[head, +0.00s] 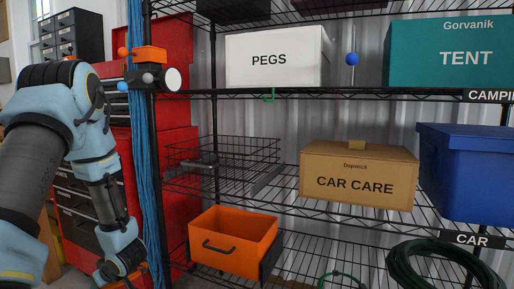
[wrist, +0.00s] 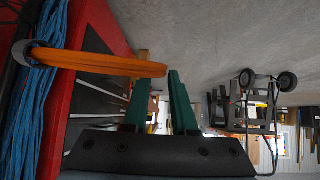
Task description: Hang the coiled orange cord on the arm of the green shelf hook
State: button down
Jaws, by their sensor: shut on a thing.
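The orange cord (wrist: 110,63) shows in the wrist view as a flattened loop reaching left from my gripper (wrist: 165,78). Its near end is between the two green fingers, which are shut on it. Its far end meets a grey ring beside the blue cables; I cannot tell if they touch. In the head view my arm comes down at the left and the fingers are not clearly visible. A small green hook (head: 269,96) hangs from the wire shelf edge below the PEGS box, well up and right of my arm. The hook is not seen in the wrist view.
A bundle of blue cables (head: 145,170) hangs along the shelf post, between my arm and the shelves. An orange bin (head: 232,241), a CAR CARE box (head: 357,175) and a dark green hose coil (head: 440,265) occupy the shelves. A red cabinet (head: 178,150) stands behind.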

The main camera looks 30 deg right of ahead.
jog(key=s+d+r+n+g+h+p, duration=0.2)
jog(key=s+d+r+n+g+p, duration=0.3)
jog(key=d+r+p, duration=0.55)
jog(key=s+d+r+n+g+h+p, duration=0.1)
jog(key=s+d+r+n+g+p, duration=0.2)
jog(key=s+d+r+n+p, duration=0.75)
jog(key=s+d+r+n+t+h+p, duration=0.15)
jog(key=s+d+r+p, duration=0.3)
jog(key=r, duration=0.45)
jog(key=s+d+r+n+h+p, duration=0.1)
jog(key=s+d+r+h+p, duration=0.1)
jog(key=s+d+r+p, duration=0.5)
jog(key=s+d+r+n+t+h+p, duration=0.15)
jog(key=s+d+r, duration=0.3)
jog(key=r, duration=0.65)
jog(key=w+d+f+p, duration=0.1)
jog(key=w+d+f, duration=0.1)
jog(key=w+d, duration=0.4)
jog(key=shift+d+g, duration=0.4)
jog(key=shift+d, duration=1.25)
jog(key=shift+w, duration=0.1)
jog(key=c, duration=0.6)
grip_release()
